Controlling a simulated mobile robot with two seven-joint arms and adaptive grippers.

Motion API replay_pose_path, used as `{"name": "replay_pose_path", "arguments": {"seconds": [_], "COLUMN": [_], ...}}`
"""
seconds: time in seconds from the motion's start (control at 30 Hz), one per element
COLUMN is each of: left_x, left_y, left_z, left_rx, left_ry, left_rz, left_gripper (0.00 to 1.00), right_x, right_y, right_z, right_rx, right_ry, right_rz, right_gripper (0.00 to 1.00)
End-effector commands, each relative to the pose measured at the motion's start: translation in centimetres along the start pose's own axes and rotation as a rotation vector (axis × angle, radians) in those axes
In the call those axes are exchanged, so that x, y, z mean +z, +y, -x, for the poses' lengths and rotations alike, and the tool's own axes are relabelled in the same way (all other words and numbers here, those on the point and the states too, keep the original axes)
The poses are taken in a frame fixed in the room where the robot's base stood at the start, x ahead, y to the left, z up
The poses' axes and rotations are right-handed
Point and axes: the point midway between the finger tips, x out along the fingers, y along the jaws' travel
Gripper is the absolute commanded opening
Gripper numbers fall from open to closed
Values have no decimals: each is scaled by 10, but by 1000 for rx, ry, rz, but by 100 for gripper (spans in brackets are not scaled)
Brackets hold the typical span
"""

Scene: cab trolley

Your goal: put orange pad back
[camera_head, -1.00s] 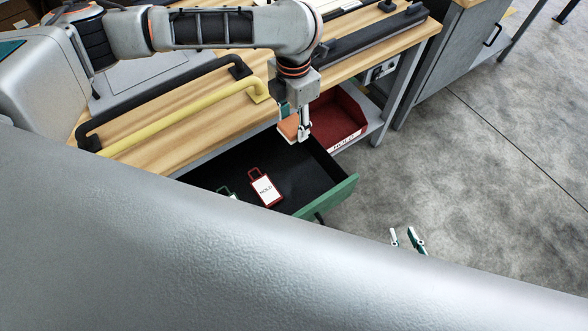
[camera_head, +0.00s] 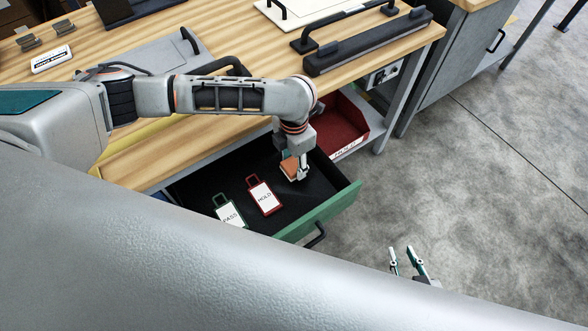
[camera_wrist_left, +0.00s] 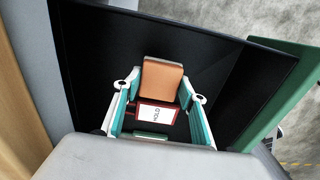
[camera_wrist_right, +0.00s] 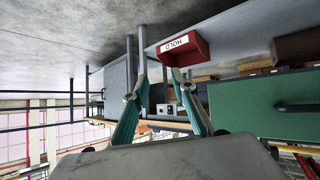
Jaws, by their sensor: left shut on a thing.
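My left gripper (camera_head: 297,172) is shut on the orange pad (camera_head: 289,168) and holds it inside the open drawer (camera_head: 336,211), near its back right part. The pad also shows between the fingertips in the left wrist view (camera_wrist_left: 162,80). Whether the pad touches the drawer floor I cannot tell. The drawer has a black inside and a green front. My right gripper (camera_head: 408,263) is open and empty, out to the right of the drawer; its spread fingers show in the right wrist view (camera_wrist_right: 160,90).
A red HOLD tag (camera_head: 264,195) and a green PASS tag (camera_head: 229,210) lie in the drawer. A red bin (camera_head: 345,128) stands just behind it under the wooden bench (camera_head: 150,162). Black bars and panels lie on the bench. The floor at right is clear.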

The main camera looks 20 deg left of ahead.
Motion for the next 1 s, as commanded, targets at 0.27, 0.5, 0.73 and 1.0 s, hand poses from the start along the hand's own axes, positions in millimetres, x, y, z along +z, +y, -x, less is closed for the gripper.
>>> {"name": "replay_pose_path", "arguments": {"seconds": [0.27, 0.5, 0.73, 1.0], "left_x": [-1, 0, 0, 0], "left_y": [0, 0, 0, 0], "left_z": [-39, -39, -42, -42], "left_rx": [-1, 1, 1, 0], "left_ry": [4, 0, 1, 1], "left_rz": [1, 0, 1, 1], "left_gripper": [21, 21, 54, 58], "right_x": [5, 2, 3, 2], "right_y": [1, 3, 3, 3], "right_z": [-4, -4, -5, -5], "right_rx": [3, 7, 7, 7], "right_ry": [1, 2, 4, 6], "right_rz": [7, 10, 10, 9], "right_gripper": [26, 26, 26, 26]}}
